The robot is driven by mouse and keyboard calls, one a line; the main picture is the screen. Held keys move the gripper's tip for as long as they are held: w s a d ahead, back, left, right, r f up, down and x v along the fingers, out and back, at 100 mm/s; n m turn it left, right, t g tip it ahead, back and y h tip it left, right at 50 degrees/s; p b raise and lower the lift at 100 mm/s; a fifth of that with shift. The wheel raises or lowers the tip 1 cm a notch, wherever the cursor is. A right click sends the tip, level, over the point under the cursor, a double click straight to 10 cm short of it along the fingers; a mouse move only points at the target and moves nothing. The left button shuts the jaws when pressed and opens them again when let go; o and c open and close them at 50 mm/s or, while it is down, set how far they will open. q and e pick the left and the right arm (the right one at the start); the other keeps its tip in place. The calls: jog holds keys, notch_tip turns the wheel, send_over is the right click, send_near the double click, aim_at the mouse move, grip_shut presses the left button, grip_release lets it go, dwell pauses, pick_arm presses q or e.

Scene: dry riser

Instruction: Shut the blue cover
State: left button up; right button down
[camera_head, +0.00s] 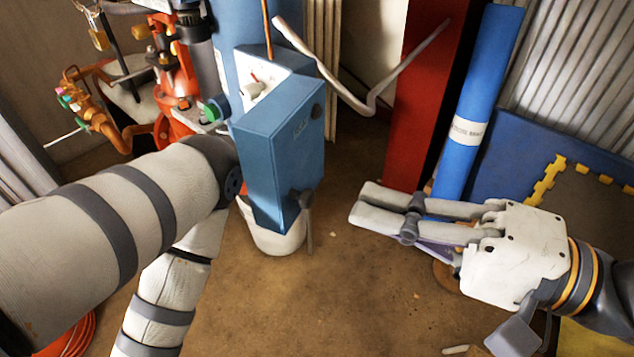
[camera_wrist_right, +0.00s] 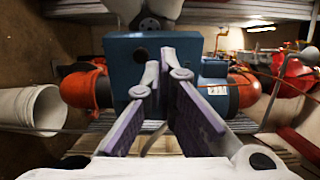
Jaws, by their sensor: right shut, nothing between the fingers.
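The blue cover (camera_head: 283,150) is a box-shaped part in the middle of the head view, standing out at an angle from a pale panel (camera_head: 262,82) that shows behind its upper edge. A dark lever (camera_head: 307,207) hangs at its lower right corner. My right gripper (camera_head: 368,207) is shut and empty, right of the cover and apart from it, pointing left. In the right wrist view its fingers (camera_wrist_right: 160,75) meet in front of a blue box face (camera_wrist_right: 128,62) with a dark round spot, seemingly the cover. My left arm reaches in from the left; its gripper is not visible.
A white bucket (camera_head: 272,236) stands below the cover. Orange-red valves and pipes (camera_head: 180,82) are at the upper left. A bent grey bar (camera_head: 365,105) crosses between the cover and a red post (camera_head: 425,90). A blue tube (camera_head: 478,110) leans farther right. Bare floor lies below.

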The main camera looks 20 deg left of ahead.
aim_at(286, 179)
jog(key=a, duration=0.7)
jog(key=shift+w, duration=0.35)
